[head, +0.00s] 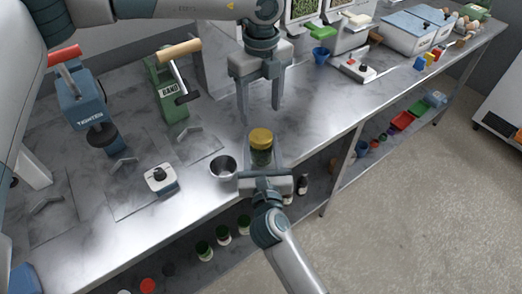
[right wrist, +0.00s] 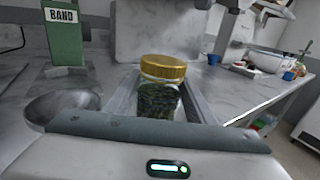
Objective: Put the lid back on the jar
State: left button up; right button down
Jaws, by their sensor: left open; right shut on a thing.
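A glass jar with dark green contents (head: 262,156) stands upright near the counter's front edge. A gold lid (head: 261,136) sits on its mouth; I cannot tell whether it is screwed tight. My right gripper (head: 262,165) is shut on the jar from the front. In the right wrist view the jar (right wrist: 158,101) is upright between the fingers, with the gold lid (right wrist: 163,68) on top looking level. My left gripper (head: 260,118) points down, open and empty, above and behind the lid, apart from it.
A metal bowl (head: 223,168) stands just left of the jar. The green BAND press (head: 168,95) and blue TIGHTEN press (head: 85,105) stand further left. A white button box (head: 160,179) sits at the front.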

aim_at(261, 135)
pick_arm(q)
jog(key=shift+f, duration=4)
jog(key=shift+c, duration=0.5)
jog(key=c, duration=1)
jog(key=m, duration=0.3)
jog(key=o, duration=1.2)
